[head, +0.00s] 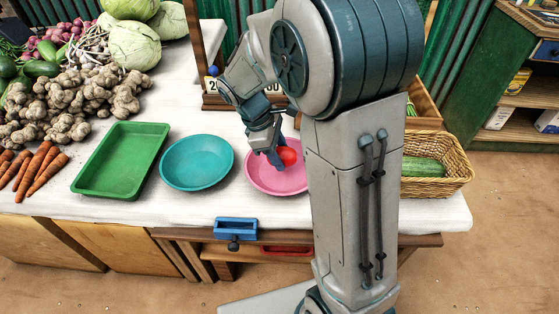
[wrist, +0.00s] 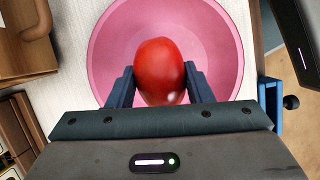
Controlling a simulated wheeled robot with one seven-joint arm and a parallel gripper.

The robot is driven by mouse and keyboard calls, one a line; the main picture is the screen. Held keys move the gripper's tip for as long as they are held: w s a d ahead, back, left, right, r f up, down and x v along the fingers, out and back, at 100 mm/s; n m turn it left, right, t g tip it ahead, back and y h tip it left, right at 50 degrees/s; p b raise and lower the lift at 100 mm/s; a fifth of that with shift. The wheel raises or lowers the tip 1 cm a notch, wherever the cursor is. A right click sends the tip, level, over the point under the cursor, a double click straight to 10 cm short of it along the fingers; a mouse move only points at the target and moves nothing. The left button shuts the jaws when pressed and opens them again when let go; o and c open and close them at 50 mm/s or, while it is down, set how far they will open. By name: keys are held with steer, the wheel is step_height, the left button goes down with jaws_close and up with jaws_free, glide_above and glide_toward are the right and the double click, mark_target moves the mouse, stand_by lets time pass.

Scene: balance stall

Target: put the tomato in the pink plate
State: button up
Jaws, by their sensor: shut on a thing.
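The red tomato (head: 287,156) is between the fingers of my gripper (head: 276,158), which is shut on it. In the wrist view the tomato (wrist: 160,72) sits between the two dark fingertips of my gripper (wrist: 158,85). The pink plate (head: 268,184) is on the white counter, and the tomato is over it. The plate (wrist: 108,45) fills the background behind the tomato in the wrist view. I cannot tell whether the tomato touches the plate. My arm hides the plate's right edge in the head view.
A teal plate (head: 196,163) and a green tray (head: 121,160) stand left of the pink plate. Carrots (head: 40,170), ginger (head: 80,100) and cabbages (head: 135,45) lie further left. A wicker basket (head: 450,178) with a green vegetable is at the right. A blue holder (head: 236,229) is on the counter's front.

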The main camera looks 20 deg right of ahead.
steer(key=shift+f, duration=1.5)
steer(key=shift+f+b, duration=0.1)
steer(key=shift+b, duration=0.2)
steer(key=shift+f, duration=0.15)
steer(key=o, duration=1)
